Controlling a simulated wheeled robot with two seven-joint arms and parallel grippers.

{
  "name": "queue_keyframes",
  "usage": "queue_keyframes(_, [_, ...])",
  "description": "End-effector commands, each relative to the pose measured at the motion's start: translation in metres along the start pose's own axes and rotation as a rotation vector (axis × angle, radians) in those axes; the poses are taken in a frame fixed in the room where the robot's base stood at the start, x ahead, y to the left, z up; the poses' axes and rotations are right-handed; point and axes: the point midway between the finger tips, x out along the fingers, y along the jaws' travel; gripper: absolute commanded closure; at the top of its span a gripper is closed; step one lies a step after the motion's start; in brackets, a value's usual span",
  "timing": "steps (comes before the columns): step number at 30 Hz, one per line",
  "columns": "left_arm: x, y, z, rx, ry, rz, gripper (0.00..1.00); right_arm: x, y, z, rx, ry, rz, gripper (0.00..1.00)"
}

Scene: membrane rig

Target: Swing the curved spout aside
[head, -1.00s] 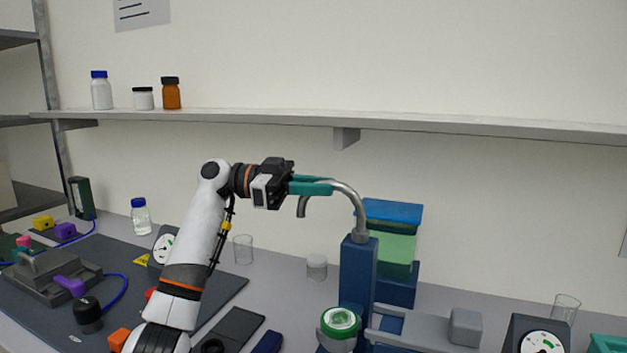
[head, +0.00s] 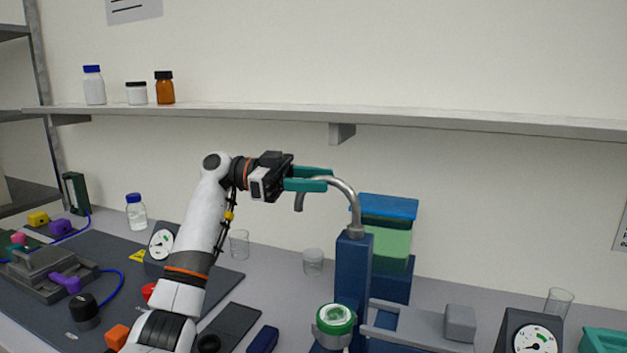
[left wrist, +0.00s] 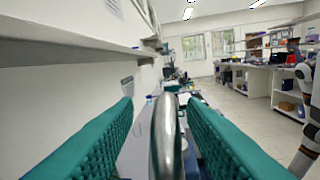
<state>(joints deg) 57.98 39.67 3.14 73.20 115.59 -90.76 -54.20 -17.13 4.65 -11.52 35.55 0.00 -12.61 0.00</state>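The curved spout (head: 351,197) is a grey metal tube on top of a blue column (head: 352,285) in the head view. It arches left, and its short end hangs down below my left gripper. My left gripper (head: 318,180) is at the spout's arch, with teal fingers pointing right and apart. In the left wrist view, the spout (left wrist: 165,140) runs between the two open fingers (left wrist: 160,118). My right gripper is not in view.
A green-ringed round cap (head: 335,320) sits in front of the column. Stacked blue and green bins (head: 388,208) stand behind it. A grey lever-like arm with a block (head: 460,323) and a dial (head: 533,338) are at right. A wall shelf (head: 250,109) runs above.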

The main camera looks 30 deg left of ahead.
Motion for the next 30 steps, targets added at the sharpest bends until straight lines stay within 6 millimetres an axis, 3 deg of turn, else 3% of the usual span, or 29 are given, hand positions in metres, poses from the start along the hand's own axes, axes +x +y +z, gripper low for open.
queue_keyframes(8, [-0.009, 0.0, -0.003, -0.002, 0.002, -0.002, 0.62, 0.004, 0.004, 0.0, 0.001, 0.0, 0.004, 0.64])
queue_keyframes(21, [-0.095, 0.001, -0.002, -0.002, -0.001, 0.001, 0.62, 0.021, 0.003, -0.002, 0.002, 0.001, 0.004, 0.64])
queue_keyframes(30, [-0.12, 0.001, -0.001, -0.001, 0.0, -0.001, 0.62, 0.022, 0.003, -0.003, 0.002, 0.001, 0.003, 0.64])
